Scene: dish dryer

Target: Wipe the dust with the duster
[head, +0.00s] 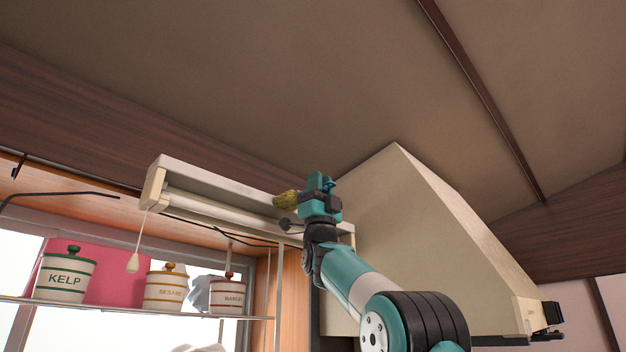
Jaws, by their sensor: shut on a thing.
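My gripper (321,186) is raised high, in front of the right part of a long white lamp fixture (215,177). It is shut on the duster (287,199), whose yellowish head points left from the jaws. The duster's head overlaps the fixture in the picture; I cannot tell whether it touches it. The duster's handle is mostly hidden by the gripper. No dust can be made out on the fixture from here.
A large cream range hood (405,235) stands close on the right of my arm. A pull cord (133,262) hangs from the fixture. Below is a wire shelf (120,308) with labelled jars, including KELP (66,277) and SESAME (166,290). The ceiling is close above.

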